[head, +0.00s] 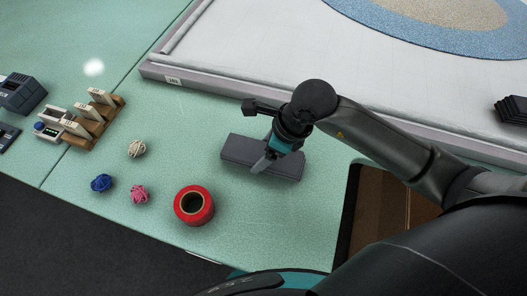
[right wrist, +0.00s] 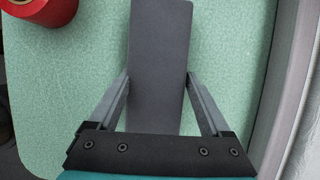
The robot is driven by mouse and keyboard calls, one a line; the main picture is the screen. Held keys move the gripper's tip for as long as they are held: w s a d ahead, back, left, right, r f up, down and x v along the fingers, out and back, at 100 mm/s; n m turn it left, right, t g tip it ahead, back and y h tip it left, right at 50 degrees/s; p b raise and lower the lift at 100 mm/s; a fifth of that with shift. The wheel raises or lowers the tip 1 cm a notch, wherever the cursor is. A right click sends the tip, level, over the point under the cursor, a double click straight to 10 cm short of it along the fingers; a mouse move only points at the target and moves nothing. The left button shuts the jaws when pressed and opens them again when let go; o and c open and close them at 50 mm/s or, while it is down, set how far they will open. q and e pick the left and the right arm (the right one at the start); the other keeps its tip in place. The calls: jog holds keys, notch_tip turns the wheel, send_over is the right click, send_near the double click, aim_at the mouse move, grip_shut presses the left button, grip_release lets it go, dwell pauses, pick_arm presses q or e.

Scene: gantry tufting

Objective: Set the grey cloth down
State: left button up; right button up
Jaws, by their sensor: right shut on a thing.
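The grey cloth (head: 235,148) is a flat, dark grey folded block. It lies level at the middle of the green table, either on the surface or just above it; I cannot tell which. My right gripper (head: 264,163) reaches down over it from above and is shut on it. In the right wrist view the fingers of my right gripper (right wrist: 158,84) press on both long sides of the grey cloth (right wrist: 160,40), which extends forward past the fingertips. Part of the cloth is hidden behind the gripper in the head view. My left gripper is not in view.
A red tape roll (head: 194,205) stands left of the cloth, with cream (head: 136,149), blue (head: 101,183) and pink (head: 139,195) yarn balls beyond. A white framed panel (head: 230,60) lies behind. A brown open-topped bin (head: 385,212) is at right. Green table around the cloth is clear.

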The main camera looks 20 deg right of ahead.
jog(key=shift+f, duration=0.2)
jog(key=o, duration=1.3)
jog(key=shift+r, duration=0.15)
jog(key=p+v, duration=0.2)
jog(key=v, duration=1)
jog(key=shift+s+d, duration=0.1)
jog(key=shift+d, duration=0.05)
